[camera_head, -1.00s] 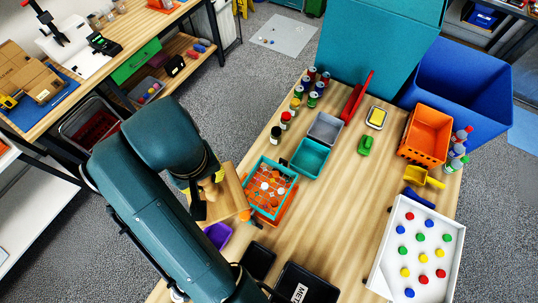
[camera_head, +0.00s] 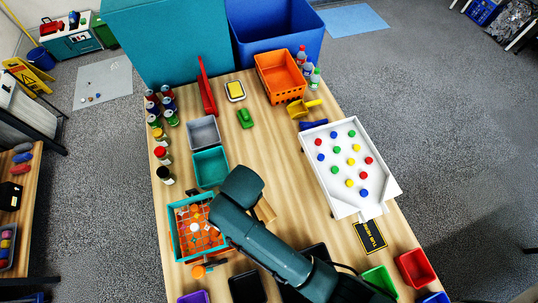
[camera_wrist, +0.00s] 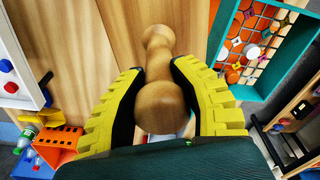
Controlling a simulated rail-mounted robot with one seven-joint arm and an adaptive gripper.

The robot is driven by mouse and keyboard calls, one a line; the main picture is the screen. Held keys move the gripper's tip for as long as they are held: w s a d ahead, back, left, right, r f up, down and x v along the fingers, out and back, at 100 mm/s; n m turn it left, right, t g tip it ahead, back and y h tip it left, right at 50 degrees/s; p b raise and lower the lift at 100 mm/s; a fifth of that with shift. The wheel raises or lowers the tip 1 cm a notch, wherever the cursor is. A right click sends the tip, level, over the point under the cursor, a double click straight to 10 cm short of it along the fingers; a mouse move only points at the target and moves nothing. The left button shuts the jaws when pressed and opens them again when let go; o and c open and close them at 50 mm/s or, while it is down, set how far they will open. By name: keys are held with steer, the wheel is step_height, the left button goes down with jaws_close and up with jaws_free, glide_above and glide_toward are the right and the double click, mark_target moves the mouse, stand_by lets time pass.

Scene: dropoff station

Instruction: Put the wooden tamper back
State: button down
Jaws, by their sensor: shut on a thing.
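My gripper (camera_wrist: 160,70), with yellow ribbed fingers, is shut around the handle. In the head view my arm hides the fingers. A wooden edge, likely the tamper's plate (camera_head: 264,210), shows just right of my arm. It is over the middle of the table, right of the teal basket. Whether it touches the table I cannot tell.
The teal basket (camera_head: 173,236) with orange and white pieces stands at left. Grey (camera_head: 204,131) and teal (camera_head: 210,167) bins, jars and cans stand behind it. A white peg tray (camera_head: 334,178) is at right. Red (camera_head: 415,268) and green (camera_head: 380,281) bins stand at front right. Table is clear behind my arm.

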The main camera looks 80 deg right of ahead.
steer(key=s+d+f+m+b, duration=0.25)
steer(key=s+f, duration=0.45)
steer(key=s, duration=0.5)
step_height(320, 180, down, 10)
steer(key=shift+a+p, duration=0.35)
steer(key=shift+p, duration=0.05)
steer(key=shift+f+m, duration=0.1)
steer(key=shift+m, duration=0.15)
steer(key=c, duration=0.9)
jaws_free()
steer(key=shift+s+f, duration=0.1)
steer(key=shift+o, duration=0.2)
step_height(320, 180, up, 12)
steer(key=a, duration=0.1)
steer(key=shift+s+p, duration=0.3)
steer(key=shift+s, duration=0.1)
